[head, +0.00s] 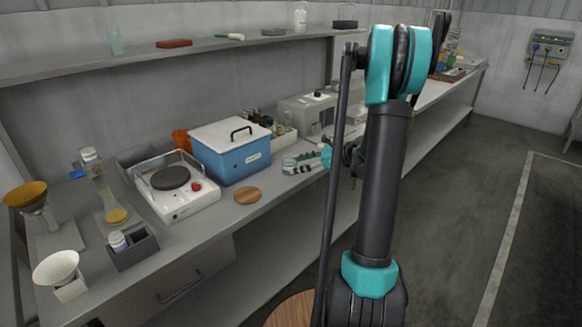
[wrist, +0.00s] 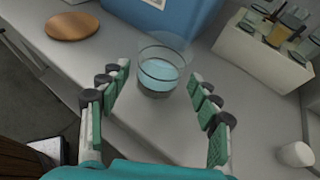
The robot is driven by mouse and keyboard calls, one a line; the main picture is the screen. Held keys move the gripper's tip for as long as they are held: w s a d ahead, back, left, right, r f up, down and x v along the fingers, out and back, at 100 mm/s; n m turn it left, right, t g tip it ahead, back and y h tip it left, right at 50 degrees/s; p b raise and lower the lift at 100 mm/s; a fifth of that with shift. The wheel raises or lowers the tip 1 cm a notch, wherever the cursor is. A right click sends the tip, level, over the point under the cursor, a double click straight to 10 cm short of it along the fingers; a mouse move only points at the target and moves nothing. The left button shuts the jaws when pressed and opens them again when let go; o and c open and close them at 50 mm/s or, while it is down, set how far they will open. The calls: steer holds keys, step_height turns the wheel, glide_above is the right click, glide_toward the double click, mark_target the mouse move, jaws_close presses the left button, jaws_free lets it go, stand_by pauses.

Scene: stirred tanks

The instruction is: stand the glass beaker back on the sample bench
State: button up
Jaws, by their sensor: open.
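A clear glass beaker (wrist: 162,66) with pale blue liquid stands upright on the grey sample bench (wrist: 215,50) in the wrist view. My gripper (wrist: 158,84) is open, with one finger on each side of the beaker's lower part. I cannot tell whether either fingertip touches the glass. In the head view my gripper (head: 304,162) is low over the bench (head: 232,212), to the right of the blue box, partly behind my arm.
The blue lidded box (head: 230,152) stands close to the beaker. A wooden disc (head: 247,196) and a hotplate (head: 177,186) are further left. In the wrist view, a white rack of bottles (wrist: 262,55) is at upper right and a small white cup (wrist: 297,154) at lower right.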

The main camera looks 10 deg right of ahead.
steer(key=v, duration=0.8)
steer(key=s+a+f+n+g+h, duration=0.2)
steer(key=s+a+f+n+h, duration=0.3)
steer(key=s+a+n, duration=0.5)
steer(key=s+d+f+n+h, duration=0.2)
steer(key=s+f+n+h, duration=0.1)
steer(key=s+n, duration=0.3)
steer(key=s+d+f+n+h, duration=0.2)
steer(key=s+n, duration=0.4)
steer(key=s, duration=0.4)
steer(key=shift+d+f+n+t+h, duration=0.2)
steer(key=shift+f+n+t+h, duration=0.25)
steer(key=shift+h, duration=0.65)
